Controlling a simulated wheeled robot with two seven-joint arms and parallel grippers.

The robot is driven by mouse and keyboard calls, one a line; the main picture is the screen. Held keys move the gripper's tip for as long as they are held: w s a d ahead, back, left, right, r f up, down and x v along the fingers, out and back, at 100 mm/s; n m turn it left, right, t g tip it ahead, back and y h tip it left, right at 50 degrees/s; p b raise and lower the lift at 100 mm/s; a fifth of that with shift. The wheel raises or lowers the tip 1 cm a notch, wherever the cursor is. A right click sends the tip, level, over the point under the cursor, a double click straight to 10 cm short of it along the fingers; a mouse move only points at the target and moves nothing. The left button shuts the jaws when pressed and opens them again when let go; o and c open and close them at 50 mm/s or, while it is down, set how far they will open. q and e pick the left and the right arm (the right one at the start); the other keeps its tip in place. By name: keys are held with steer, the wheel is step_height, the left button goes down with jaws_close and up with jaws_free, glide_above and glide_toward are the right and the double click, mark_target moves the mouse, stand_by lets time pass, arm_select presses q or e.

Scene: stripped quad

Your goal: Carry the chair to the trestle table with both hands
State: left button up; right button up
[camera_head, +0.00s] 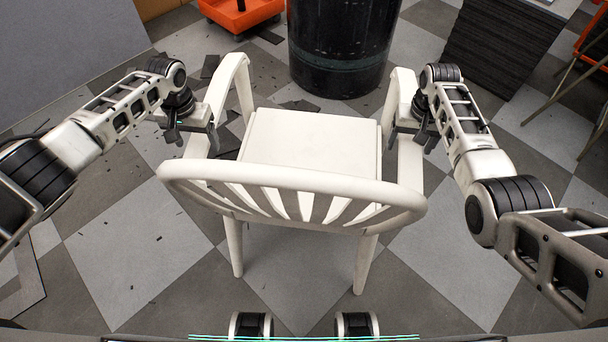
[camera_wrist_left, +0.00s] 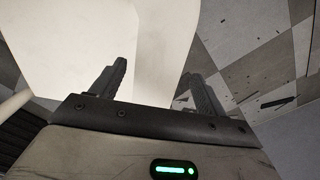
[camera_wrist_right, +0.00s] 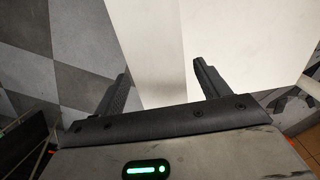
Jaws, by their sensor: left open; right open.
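The white chair (camera_head: 310,143) stands upright on the floor in front of me, its slatted back nearest me and its seat beyond. My left gripper (camera_head: 188,132) is open at the chair's left armrest. In the left wrist view the open fingers (camera_wrist_left: 160,85) have the white chair part (camera_wrist_left: 150,40) between and beyond them. My right gripper (camera_head: 421,128) is open at the right armrest. In the right wrist view the white chair part (camera_wrist_right: 155,45) lies between the open fingers (camera_wrist_right: 163,85). I cannot tell whether the fingers touch it. No trestle table is clearly recognisable.
A black drum (camera_head: 340,50) stands just beyond the chair. An orange cart (camera_head: 240,12) is at the back. A dark stack (camera_head: 500,45) and thin metal legs with orange parts (camera_head: 565,95) are at the right. A grey panel (camera_head: 65,55) is at the left. Dark debris litters the checkered floor.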

arm_select(q)
steer(key=shift+f, duration=0.3)
arm_select(e)
steer(key=shift+f, duration=0.3)
arm_select(q)
jaws_close()
arm_select(e)
jaws_close()
arm_select(q)
steer(key=shift+w+r, duration=0.15)
steer(key=shift+r, duration=0.15)
arm_select(e)
steer(key=shift+w+r, duration=0.15)
steer(key=shift+r, duration=0.1)
